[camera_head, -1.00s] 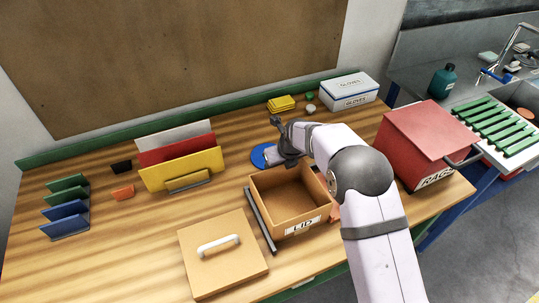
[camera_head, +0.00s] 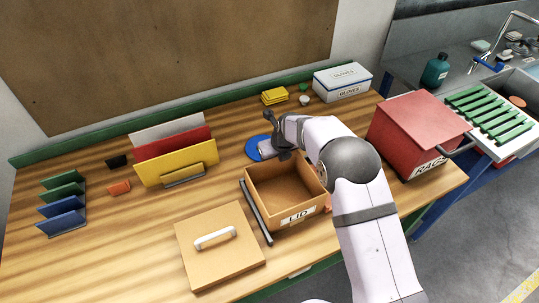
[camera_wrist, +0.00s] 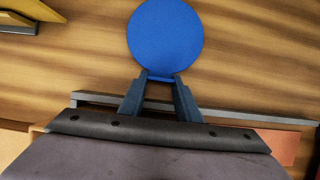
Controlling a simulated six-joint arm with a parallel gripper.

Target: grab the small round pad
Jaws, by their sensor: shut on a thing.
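The round pad is a flat blue disc (camera_head: 255,148) on the wooden workbench, behind the open brown box. In the wrist view the blue pad (camera_wrist: 165,35) fills the top middle. My gripper (camera_wrist: 161,78) is shut on the near edge of the pad, its two fingertips close together there. In the head view my gripper (camera_head: 272,150) reaches the pad from the right, and my wrist covers part of its right side. I cannot tell whether the pad is lifted off the bench.
The open brown box (camera_head: 287,216) marked LID stands just in front. Its lid (camera_head: 219,261) lies front left. A yellow, red and white file rack (camera_head: 177,165) stands left. Yellow pads (camera_head: 274,96), a glove box (camera_head: 342,84) and a red rags bin (camera_head: 415,135) stand behind and right.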

